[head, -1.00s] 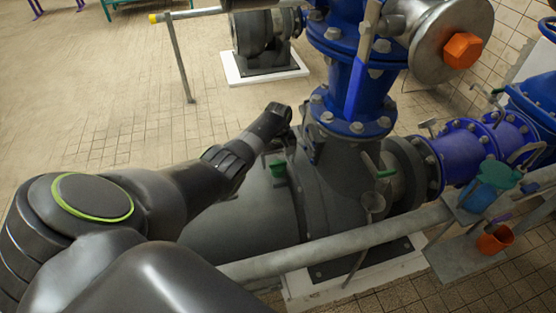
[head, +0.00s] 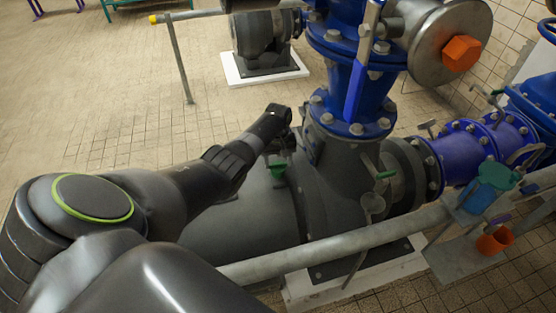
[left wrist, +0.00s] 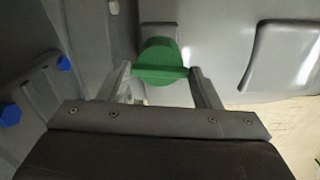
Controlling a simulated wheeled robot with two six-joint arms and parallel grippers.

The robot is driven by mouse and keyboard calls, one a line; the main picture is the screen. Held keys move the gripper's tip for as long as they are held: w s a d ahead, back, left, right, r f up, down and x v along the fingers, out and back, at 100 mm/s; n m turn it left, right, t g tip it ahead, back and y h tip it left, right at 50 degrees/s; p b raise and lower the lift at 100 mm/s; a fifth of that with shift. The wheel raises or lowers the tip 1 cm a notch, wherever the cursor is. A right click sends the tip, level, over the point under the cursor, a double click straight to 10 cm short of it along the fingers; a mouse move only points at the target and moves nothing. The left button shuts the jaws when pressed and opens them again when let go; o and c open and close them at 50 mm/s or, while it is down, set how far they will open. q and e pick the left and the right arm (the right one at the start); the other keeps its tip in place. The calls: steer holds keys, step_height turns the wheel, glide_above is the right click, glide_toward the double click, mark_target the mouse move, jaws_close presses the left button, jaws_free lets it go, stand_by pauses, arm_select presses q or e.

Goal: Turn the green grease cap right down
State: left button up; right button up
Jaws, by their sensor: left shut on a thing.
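The green grease cap (head: 278,170) sits on top of the dark grey pump casing, left of the blue flanged pipe. My left gripper (head: 279,154) is over it in the head view, with its fingers partly hidden by the wrist. In the left wrist view the green cap (left wrist: 160,60) stands between the two grey fingers of my left gripper (left wrist: 160,71), which are shut on its wide bar. The cap's lower part and its seat are hidden there. My right gripper is not in view.
A blue upright pipe (head: 355,95) rises just right of the cap. A smaller green handle (head: 384,174) is further right, near a grey funnel (head: 372,203). A grey rail (head: 340,243) runs across in front. An orange cup (head: 494,240) is at the right.

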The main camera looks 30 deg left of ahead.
arm_select(q)
steer(key=m, duration=0.4)
steer(key=shift+p, duration=0.4)
steer(key=m, duration=0.5)
steer(key=shift+m, duration=0.4)
steer(key=m, duration=1)
steer(key=shift+m, duration=0.4)
steer(key=o, duration=1)
